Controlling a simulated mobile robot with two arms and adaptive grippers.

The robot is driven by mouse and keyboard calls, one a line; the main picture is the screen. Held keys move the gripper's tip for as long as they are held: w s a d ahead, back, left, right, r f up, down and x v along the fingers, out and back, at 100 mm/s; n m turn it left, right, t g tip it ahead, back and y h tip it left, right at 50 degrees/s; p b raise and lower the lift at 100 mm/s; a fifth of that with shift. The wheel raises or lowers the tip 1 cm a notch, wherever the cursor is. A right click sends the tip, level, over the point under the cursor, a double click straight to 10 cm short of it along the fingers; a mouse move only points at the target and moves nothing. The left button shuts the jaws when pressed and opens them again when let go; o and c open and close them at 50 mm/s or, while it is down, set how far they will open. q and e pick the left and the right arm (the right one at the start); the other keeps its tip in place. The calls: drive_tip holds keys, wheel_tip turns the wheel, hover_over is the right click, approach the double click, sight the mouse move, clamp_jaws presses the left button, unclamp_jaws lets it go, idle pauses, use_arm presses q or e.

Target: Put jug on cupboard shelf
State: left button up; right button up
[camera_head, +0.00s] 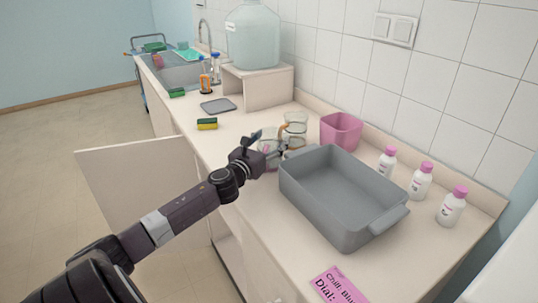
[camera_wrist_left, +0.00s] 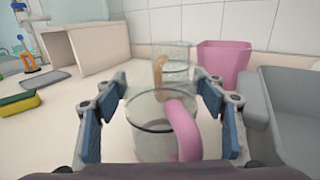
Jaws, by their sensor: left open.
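A clear glass jug with a pink handle (camera_wrist_left: 148,128) stands on the counter in the left wrist view, its handle toward the right. It shows partly in the head view (camera_head: 268,149), behind my gripper. My left gripper (camera_wrist_left: 161,98) is open, with one finger on each side of this jug; I cannot tell whether they touch it. It also shows in the head view (camera_head: 266,144). A second glass jug with a tan handle (camera_head: 295,124) stands just behind. The cupboard door (camera_head: 122,192) is open below the counter; its shelf is mostly hidden. My right gripper is not in view.
A grey tray (camera_head: 335,222) sits close to the right of the jugs, with a pink bin (camera_head: 341,131) behind. Several white bottles (camera_head: 420,182) line the wall. A yellow-green sponge (camera_head: 207,124) lies to the left. A low stand (camera_head: 246,92) holds a large container.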

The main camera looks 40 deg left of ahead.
use_arm(q)
drive_tip(key=c, duration=1)
drive_tip(key=shift+o, duration=0.2)
drive_tip(key=shift+r, duration=0.1)
